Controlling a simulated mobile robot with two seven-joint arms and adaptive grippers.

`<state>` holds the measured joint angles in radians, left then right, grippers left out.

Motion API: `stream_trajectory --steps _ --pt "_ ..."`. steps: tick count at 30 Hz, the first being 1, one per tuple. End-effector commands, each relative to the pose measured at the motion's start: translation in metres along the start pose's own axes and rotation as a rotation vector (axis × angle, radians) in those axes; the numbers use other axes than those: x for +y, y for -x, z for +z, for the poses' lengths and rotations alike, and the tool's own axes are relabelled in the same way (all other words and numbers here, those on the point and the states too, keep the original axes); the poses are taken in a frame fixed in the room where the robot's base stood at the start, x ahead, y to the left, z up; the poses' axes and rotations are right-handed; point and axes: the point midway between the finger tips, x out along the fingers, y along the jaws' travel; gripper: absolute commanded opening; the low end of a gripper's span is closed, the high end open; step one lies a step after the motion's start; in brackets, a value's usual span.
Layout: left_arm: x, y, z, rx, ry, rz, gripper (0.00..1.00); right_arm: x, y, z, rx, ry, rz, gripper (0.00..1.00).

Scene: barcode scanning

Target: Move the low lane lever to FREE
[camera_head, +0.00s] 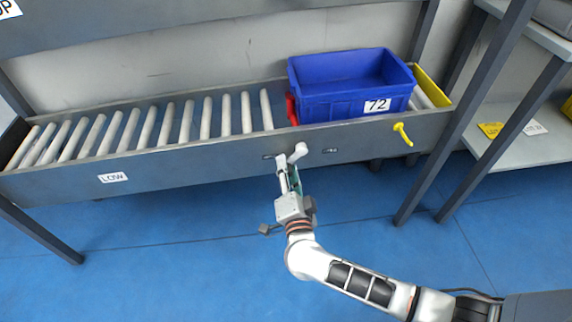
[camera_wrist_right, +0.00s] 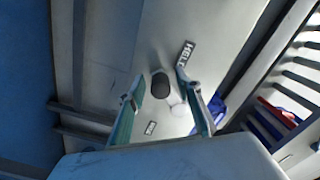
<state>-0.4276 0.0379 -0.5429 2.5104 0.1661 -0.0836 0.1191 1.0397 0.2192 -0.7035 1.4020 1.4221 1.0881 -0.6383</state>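The low lane (camera_head: 215,150) is a roller track with a LOW label on its front rail. A pale lever (camera_head: 299,150) sits on that rail, partly hidden by my right gripper (camera_head: 290,166). In the right wrist view its dark round knob (camera_wrist_right: 160,86) lies between the two spread fingers of my right gripper (camera_wrist_right: 164,104); contact cannot be told. The HELD label (camera_wrist_right: 185,54) is near the knob, on the upper side. The other rail label (camera_wrist_right: 150,128) is farther off and too small to read; it shows right of the lever (camera_head: 330,150). My left gripper is out of view.
A blue crate marked 72 (camera_head: 345,108) stands on the lane's right end, beside a red stop (camera_head: 291,108). A yellow handle (camera_head: 403,133) juts from the rail farther right. A dark post (camera_head: 440,170) stands right of it. Open blue floor (camera_head: 150,255) lies in front.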

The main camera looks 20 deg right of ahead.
Motion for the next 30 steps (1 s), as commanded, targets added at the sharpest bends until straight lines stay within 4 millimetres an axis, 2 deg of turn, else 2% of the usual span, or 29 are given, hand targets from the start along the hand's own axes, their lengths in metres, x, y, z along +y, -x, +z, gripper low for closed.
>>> stream_trajectory --steps 8,9,12,13,30 --pt "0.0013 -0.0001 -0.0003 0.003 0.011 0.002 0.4 -0.0007 -0.0011 -0.0001 0.0 -0.001 -0.001 0.34" --pt "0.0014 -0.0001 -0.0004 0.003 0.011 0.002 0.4 -0.0007 -0.0011 -0.0001 0.0 -0.001 -0.001 0.32" --pt "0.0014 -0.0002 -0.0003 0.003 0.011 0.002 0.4 -0.0005 -0.001 -0.0001 0.0 -0.001 0.0 0.06" --pt "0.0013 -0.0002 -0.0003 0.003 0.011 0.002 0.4 -0.0004 -0.001 -0.0001 0.0 -0.001 0.0 0.0" --pt "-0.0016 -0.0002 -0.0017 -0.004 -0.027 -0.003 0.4 0.0031 -0.0008 -0.0011 0.001 0.022 0.004 0.0"
